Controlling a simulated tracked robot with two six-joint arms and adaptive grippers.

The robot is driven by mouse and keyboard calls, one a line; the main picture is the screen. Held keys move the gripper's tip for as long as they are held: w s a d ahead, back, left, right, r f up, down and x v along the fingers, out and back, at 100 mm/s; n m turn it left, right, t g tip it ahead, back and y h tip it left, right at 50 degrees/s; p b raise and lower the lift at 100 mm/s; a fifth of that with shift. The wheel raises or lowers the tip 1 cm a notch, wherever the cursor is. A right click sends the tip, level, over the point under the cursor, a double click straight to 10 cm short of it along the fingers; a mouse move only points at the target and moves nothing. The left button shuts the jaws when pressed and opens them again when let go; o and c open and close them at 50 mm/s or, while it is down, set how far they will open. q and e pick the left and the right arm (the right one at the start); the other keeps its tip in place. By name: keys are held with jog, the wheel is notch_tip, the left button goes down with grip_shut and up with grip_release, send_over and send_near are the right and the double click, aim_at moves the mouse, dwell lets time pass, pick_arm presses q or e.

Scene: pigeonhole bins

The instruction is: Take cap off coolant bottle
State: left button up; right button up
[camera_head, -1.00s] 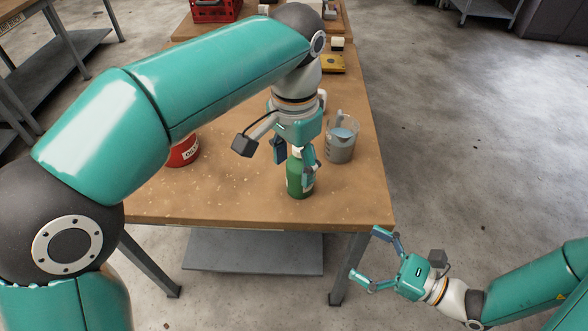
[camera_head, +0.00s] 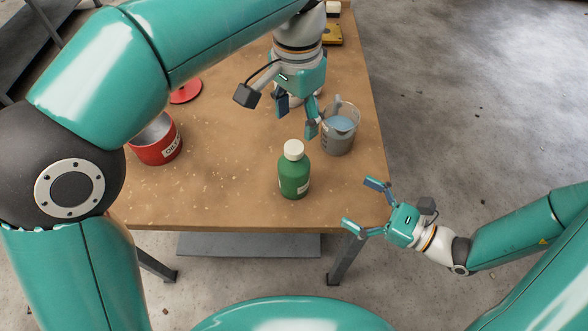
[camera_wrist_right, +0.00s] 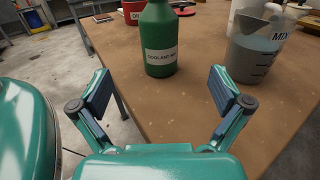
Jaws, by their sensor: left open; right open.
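The green coolant bottle (camera_head: 294,178) stands upright near the front edge of the table with its white cap (camera_head: 293,149) on. In the right wrist view the bottle (camera_wrist_right: 160,38) stands ahead between the fingers, its label facing me and its top cut off. My left gripper (camera_head: 298,118) is open and empty, behind and above the bottle, apart from it, beside the measuring jug. My right gripper (camera_head: 360,205) is open and empty at the table's front right corner, to the right of the bottle; its fingers also show in the right wrist view (camera_wrist_right: 164,95).
A clear measuring jug (camera_head: 339,135) with bluish liquid stands behind and right of the bottle. A red tin (camera_head: 156,143) stands at left, with a red disc (camera_head: 186,92) behind it. A yellow object (camera_head: 333,35) lies at the back. The tabletop (camera_head: 230,190) around the bottle is clear.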

aim_at(294, 168)
pick_arm(q)
jog(key=shift+w+a+f, duration=0.1)
jog(key=shift+a, duration=0.15)
pick_arm(e)
jog(key=x, duration=1.5)
jog(key=shift+a, duration=0.2)
jog(key=shift+c, duration=0.3)
grip_shut()
pick_arm(q)
jog(key=m, duration=1.2)
jog(key=shift+m, duration=0.4)
jog(key=m, duration=0.6)
jog(key=shift+m, duration=0.3)
jog(key=m, duration=0.7)
jog(key=shift+f, duration=4)
